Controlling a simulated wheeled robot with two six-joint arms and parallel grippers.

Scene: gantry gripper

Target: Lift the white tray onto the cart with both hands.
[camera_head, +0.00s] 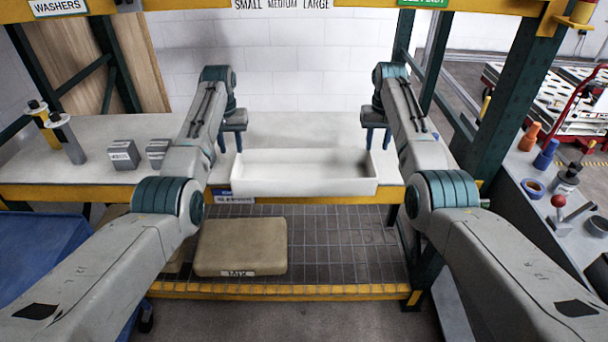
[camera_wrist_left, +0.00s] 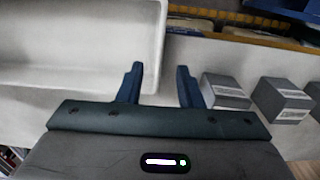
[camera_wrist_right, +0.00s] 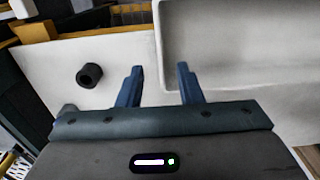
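The white tray (camera_head: 305,187) is a long, shallow, empty box sitting on the pale shelf. Its left end shows in the left wrist view (camera_wrist_left: 70,75) and its right end in the right wrist view (camera_wrist_right: 240,100). My left gripper (camera_head: 230,142) is open at the tray's left end. My right gripper (camera_head: 377,139) is open at the right end. In each wrist view the end wall lines up between the two blue fingers; I cannot tell how far the fingertips are above it. A blue-topped piece (camera_head: 40,245) at the lower left, with a dark caster near it, may be the cart.
Grey labelled blocks (camera_head: 124,155) stand left of the tray. A tan box (camera_head: 240,247) lies on the lower shelf. Green posts (camera_head: 515,100) frame the sides. A side bench (camera_head: 545,205) at right holds small tools. The shelf behind the tray is clear.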

